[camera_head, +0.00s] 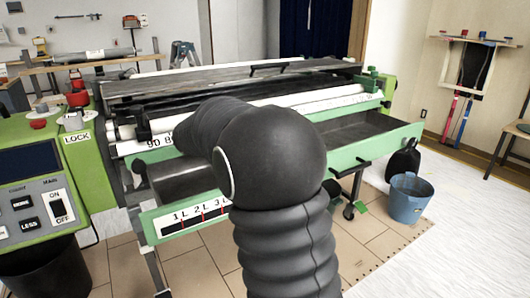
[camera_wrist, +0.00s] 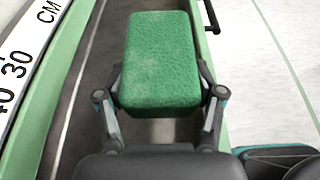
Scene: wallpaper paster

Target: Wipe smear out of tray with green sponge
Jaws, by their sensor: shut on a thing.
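The green sponge (camera_wrist: 160,62) is a rounded block between the two fingers of my gripper (camera_wrist: 160,100), which is shut on it in the wrist view. The tray is the long grey trough with a green front wall (camera_head: 395,143) in the head view. In the wrist view, its dark inside (camera_wrist: 98,60) lies beneath and beside the sponge. I cannot tell whether the sponge touches the tray floor. My arm hides the gripper, the sponge and the middle of the tray in the head view. I cannot make out a smear in either view.
A white ruler strip (camera_wrist: 28,45) runs along the left side in the wrist view. The machine's rollers (camera_head: 330,100) lie behind the tray, and its control panel (camera_head: 40,195) stands at left. A blue bucket (camera_head: 408,200) and a black jug (camera_head: 402,163) stand on the floor at right.

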